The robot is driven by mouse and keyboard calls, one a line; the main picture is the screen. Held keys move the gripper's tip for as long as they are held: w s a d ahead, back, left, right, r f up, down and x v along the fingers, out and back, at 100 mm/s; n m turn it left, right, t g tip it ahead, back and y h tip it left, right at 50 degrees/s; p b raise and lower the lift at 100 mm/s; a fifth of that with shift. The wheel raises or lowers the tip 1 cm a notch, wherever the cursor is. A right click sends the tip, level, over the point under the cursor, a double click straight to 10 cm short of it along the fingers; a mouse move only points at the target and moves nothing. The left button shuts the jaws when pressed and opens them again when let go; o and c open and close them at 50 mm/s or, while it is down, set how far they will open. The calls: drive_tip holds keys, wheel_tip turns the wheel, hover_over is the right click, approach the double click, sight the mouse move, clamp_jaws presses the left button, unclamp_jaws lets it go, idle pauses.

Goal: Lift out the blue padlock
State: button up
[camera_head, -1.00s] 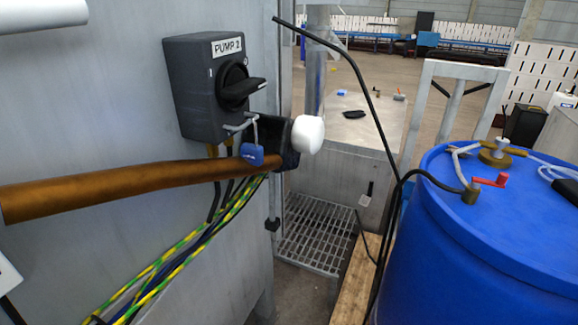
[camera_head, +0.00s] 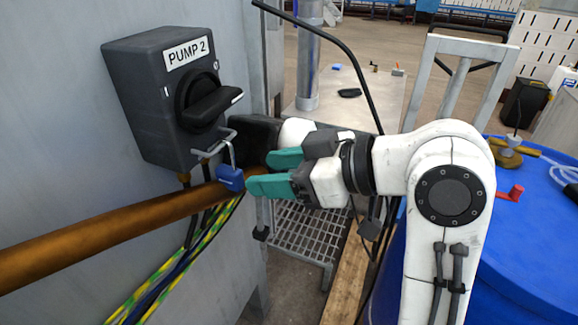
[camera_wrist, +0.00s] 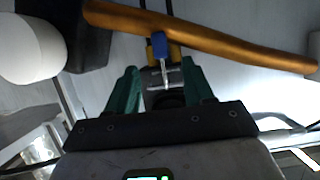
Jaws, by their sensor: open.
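The blue padlock (camera_head: 231,178) hangs by its grey shackle from a hasp below the PUMP 2 switch box (camera_head: 160,95), just in front of the copper pipe (camera_head: 110,232). My gripper (camera_head: 268,173) is open, with teal fingers, just right of the padlock in the head view. In the wrist view the blue padlock body (camera_wrist: 158,45) shows ahead, roughly in line with the gap of my gripper (camera_wrist: 158,78). The shackle points back toward the fingers. The fingers do not appear closed on it.
A black and white fitting (camera_head: 296,132) sits behind my fingers; it shows at the upper left in the wrist view. Green-yellow and dark cables (camera_head: 180,262) hang below the pipe. A blue drum (camera_head: 520,265) stands at right. A grating (camera_head: 300,235) lies below.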

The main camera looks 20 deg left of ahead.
sight(241, 175)
drive_tip(key=p+x, duration=0.1)
drive_tip(key=x, duration=0.7)
drive_tip(key=shift+a+f, duration=0.25)
drive_tip(key=shift+a, duration=0.05)
clamp_jaws()
idle(0.5)
